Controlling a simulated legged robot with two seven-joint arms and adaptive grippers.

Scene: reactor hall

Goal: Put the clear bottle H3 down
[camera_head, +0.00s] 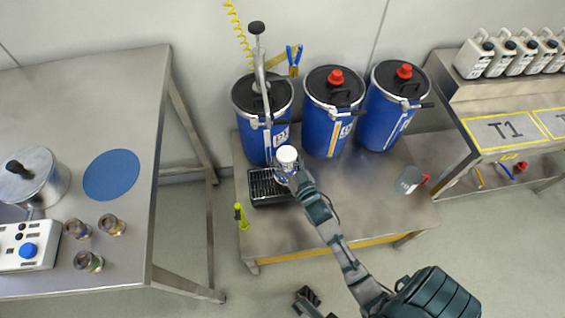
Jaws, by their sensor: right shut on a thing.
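The clear bottle H3 (287,155) shows mainly as a white round cap, with a little of its clear body below. My right gripper (288,175) is shut on it, and the fingers and wrist hide most of the body. The bottle is at the right end of a black grated tray (262,198), in front of the blue drums. I cannot tell whether its base touches the tray. A dark part at the bottom edge (306,299) looks like my left gripper; its fingers are too unclear to read.
Three blue drums (322,125) stand along the back of the steel bench (350,205); the left one carries a hand pump (260,70). A grey jug (408,180) stands at the bench's right. A yellow-green tool (241,216) is at the front left. The bench middle is clear.

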